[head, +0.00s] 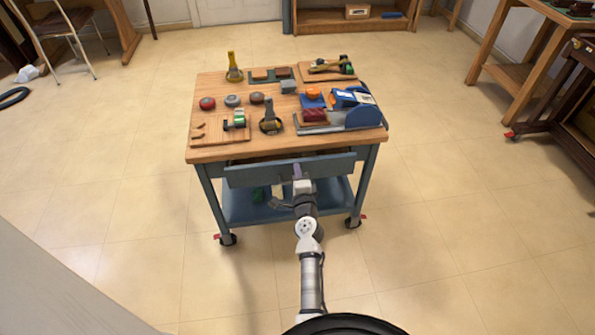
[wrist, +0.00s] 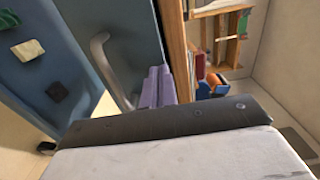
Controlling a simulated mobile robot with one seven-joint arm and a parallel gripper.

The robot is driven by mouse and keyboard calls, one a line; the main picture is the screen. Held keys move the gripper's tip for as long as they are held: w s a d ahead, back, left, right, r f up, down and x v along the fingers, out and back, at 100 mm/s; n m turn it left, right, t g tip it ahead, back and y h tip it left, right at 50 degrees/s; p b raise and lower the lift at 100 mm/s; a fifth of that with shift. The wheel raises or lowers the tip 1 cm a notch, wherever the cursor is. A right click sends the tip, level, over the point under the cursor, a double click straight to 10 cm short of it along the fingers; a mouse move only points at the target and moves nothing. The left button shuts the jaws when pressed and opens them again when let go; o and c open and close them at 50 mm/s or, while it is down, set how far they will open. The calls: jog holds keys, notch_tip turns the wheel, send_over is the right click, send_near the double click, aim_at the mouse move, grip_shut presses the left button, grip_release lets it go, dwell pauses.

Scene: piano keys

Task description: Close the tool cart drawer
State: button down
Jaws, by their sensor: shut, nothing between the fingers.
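The tool cart (head: 205,152) has a wooden top and a blue-grey frame. Its blue drawer (head: 248,175) stands partly out, with a dark gap between its front panel and the tabletop edge. My gripper (head: 297,173) is in front of the middle of the drawer front, its purple fingers shut and empty. In the wrist view the drawer front (wrist: 135,28) fills the upper middle, with a curved metal handle (wrist: 103,62). My fingertips (wrist: 158,85) are beside the handle, close to the panel. I cannot tell whether they touch it.
Tools, tins and blocks lie on the cart top, including a blue machine (head: 362,114). A lower shelf (head: 240,210) holds several items. The cart stands on casters (head: 228,239). Wooden benches (head: 530,70) stand at the right. The floor around the cart is clear.

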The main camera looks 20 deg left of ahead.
aim_at(295, 160)
jog(key=x, duration=0.4)
jog(key=shift+b, duration=0.4)
jog(key=shift+w+a+r, duration=0.1)
jog(key=shift+w, duration=0.1)
jog(key=shift+r, duration=0.2)
